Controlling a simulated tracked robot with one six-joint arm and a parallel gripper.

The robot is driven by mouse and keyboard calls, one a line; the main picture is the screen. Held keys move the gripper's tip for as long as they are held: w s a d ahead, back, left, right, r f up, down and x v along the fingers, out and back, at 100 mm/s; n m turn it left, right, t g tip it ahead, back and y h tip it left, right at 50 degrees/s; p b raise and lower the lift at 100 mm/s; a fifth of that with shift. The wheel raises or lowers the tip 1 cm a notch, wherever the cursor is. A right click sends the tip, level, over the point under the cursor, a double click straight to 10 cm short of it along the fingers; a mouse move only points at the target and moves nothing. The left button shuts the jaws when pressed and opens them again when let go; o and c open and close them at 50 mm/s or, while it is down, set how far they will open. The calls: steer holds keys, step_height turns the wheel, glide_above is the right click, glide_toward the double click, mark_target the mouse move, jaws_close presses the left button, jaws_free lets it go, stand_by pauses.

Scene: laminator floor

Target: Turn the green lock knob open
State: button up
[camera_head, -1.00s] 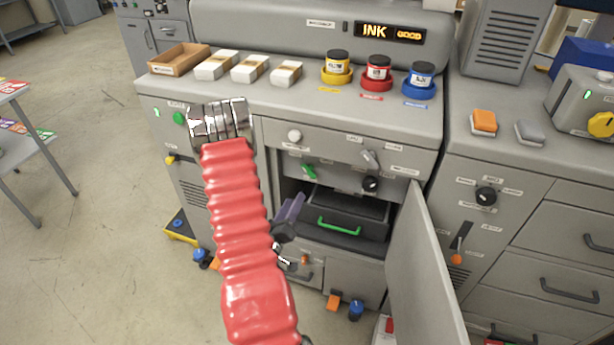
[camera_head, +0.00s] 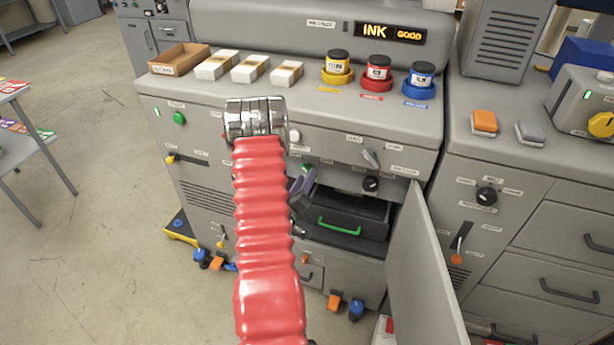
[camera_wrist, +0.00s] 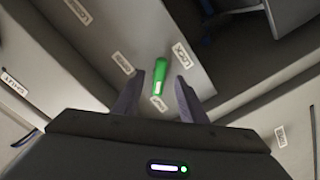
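The green lock knob (camera_wrist: 160,73) is a small lever on the grey panel. In the wrist view it stands between and just beyond the two fingertips of my gripper (camera_wrist: 157,88), near a label reading LOCK. The fingers are apart and I see no contact with the knob. In the head view my gripper (camera_head: 303,184) is at the open compartment's upper left, partly behind my red arm. A small green bit of the knob (camera_head: 306,167) shows just above the gripper there.
Below the panel a compartment stands open with a dark drawer and green handle (camera_head: 338,226). Its open door (camera_head: 420,270) juts forward on the right. A white knob (camera_head: 295,136), a grey knob (camera_head: 371,158) and a black knob (camera_head: 371,184) are nearby. Ink jars stand above.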

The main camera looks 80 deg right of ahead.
steer(key=shift+s+d, duration=0.15)
steer(key=shift+d, duration=1.05)
steer(key=shift+c, duration=0.3)
jaws_close()
